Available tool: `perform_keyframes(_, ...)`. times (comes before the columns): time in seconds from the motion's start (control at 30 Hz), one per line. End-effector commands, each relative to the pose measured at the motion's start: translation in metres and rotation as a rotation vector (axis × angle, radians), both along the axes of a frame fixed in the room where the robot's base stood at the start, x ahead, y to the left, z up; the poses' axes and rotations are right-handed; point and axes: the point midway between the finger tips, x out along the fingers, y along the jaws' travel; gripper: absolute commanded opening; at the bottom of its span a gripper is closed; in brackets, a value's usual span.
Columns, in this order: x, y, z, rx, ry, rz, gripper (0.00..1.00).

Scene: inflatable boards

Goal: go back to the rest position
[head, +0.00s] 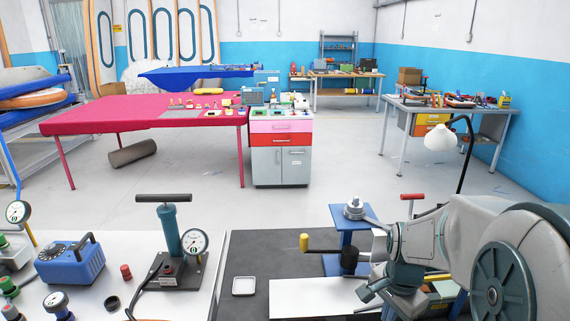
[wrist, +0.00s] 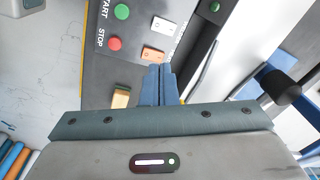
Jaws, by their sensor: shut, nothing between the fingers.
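My gripper (wrist: 159,70) shows in the wrist view with its two blue fingers together and nothing between them. The fingers point at a dark control panel (wrist: 140,65) with a green START button (wrist: 122,11) and a red STOP button (wrist: 114,43). A white switch (wrist: 162,25) and an orange switch (wrist: 152,54) sit just past the fingertips; I cannot tell whether the fingers touch the panel. In the head view my arm reaches in from the right over the near workbench, and the fingertips are hard to make out there.
A black knob (wrist: 281,88) is right of my gripper in the wrist view. On the near white table (head: 100,250) stand a hand pump (head: 170,245) and a blue device (head: 70,262). A lamp (head: 440,138) rises behind my arm. The floor (head: 330,180) beyond is mostly clear.

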Motion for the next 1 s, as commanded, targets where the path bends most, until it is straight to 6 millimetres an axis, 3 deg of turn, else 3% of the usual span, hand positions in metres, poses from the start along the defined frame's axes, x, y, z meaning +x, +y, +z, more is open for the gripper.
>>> perform_keyframes(0.2,-0.033,0.035,0.038,-0.051,-0.068,0.394,0.00)
perform_keyframes(0.5,-0.083,0.068,0.067,-0.134,-0.141,0.888,0.00)
perform_keyframes(0.7,-0.100,0.076,0.073,-0.167,-0.162,1.053,0.00)
perform_keyframes(1.0,-0.102,0.077,0.074,-0.173,-0.164,1.078,0.00)
